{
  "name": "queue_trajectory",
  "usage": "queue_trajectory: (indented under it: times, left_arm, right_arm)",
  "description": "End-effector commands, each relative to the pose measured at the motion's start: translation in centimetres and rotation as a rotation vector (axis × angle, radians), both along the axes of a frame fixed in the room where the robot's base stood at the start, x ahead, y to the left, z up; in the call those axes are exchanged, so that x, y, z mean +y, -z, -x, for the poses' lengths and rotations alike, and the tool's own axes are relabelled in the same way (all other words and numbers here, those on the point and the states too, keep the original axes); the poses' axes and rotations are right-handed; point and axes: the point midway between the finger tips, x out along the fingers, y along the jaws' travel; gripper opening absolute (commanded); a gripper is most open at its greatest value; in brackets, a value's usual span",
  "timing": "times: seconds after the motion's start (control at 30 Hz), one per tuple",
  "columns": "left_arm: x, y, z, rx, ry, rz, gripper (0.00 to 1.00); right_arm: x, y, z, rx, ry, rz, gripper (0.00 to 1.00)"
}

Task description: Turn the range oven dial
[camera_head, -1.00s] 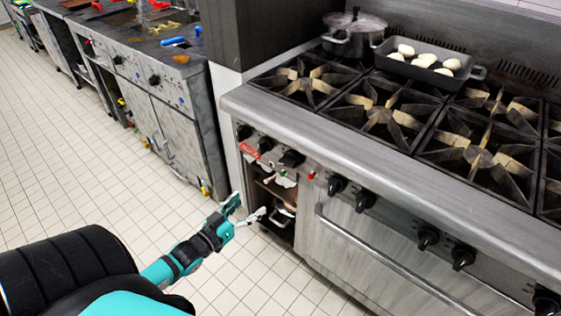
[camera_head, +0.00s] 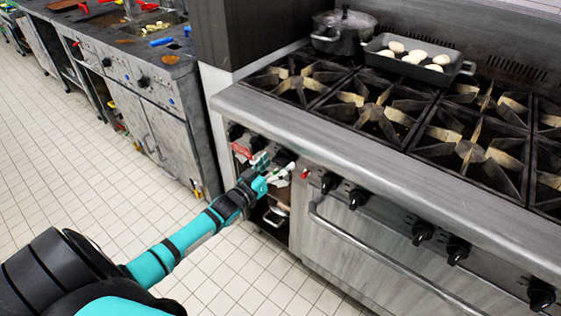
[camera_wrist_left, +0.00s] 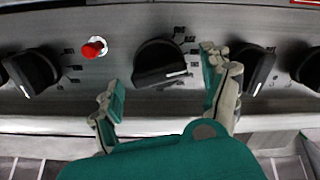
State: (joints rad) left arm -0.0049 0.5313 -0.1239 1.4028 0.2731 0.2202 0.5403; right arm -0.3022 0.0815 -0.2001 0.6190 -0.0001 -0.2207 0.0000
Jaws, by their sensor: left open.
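The range (camera_head: 370,150) has a row of black dials along its front panel. My left gripper (camera_head: 275,170) is open at the left part of this panel, just below a black dial (camera_head: 284,157). In the left wrist view a black dial with a white pointer line (camera_wrist_left: 160,62) lies ahead, between the two spread fingertips of my left gripper (camera_wrist_left: 163,88). I see no clear contact with it. Other black dials stand to its left (camera_wrist_left: 32,72) and right (camera_wrist_left: 258,68). I cannot tell which one is the oven dial. My right gripper is not in view.
A red button (camera_wrist_left: 95,47) sits close to the dial. The oven door handle (camera_head: 385,262) sticks out to the right. An open shelf lies below the gripper. A pot (camera_head: 343,36) and a grey tray (camera_head: 440,73) stand on the burners. The tiled floor (camera_head: 75,185) is clear.

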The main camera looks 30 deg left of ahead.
Motion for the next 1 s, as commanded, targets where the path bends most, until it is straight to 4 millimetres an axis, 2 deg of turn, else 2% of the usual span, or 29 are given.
queue_trajectory:
  times: [0.1, 0.2, 0.5, 0.9, 0.93, 1.0]
  left_arm:
    - [-0.1, 0.0, -1.4, -0.001, 0.000, 0.000, 0.81]
    - [-0.2, 0.0, -1.9, 0.000, 0.000, 0.000, 0.81]
    - [-0.2, 0.0, -2.1, 0.001, 0.000, -0.001, 0.81]
    - [-0.2, 0.0, -2.1, 0.000, 0.000, -0.001, 0.30]
    - [-0.2, 0.0, -2.1, 0.000, 0.000, -0.001, 0.27]
    - [-0.2, 0.0, -2.1, 0.000, 0.000, -0.002, 0.27]
  right_arm:
    - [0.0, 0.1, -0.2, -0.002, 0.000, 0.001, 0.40]
    - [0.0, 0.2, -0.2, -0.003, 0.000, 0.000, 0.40]
    - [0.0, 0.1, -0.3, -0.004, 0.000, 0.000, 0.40]
    - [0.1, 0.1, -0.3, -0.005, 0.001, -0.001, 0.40]
    - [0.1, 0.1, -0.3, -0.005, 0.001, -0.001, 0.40]
    - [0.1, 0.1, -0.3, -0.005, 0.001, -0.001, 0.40]
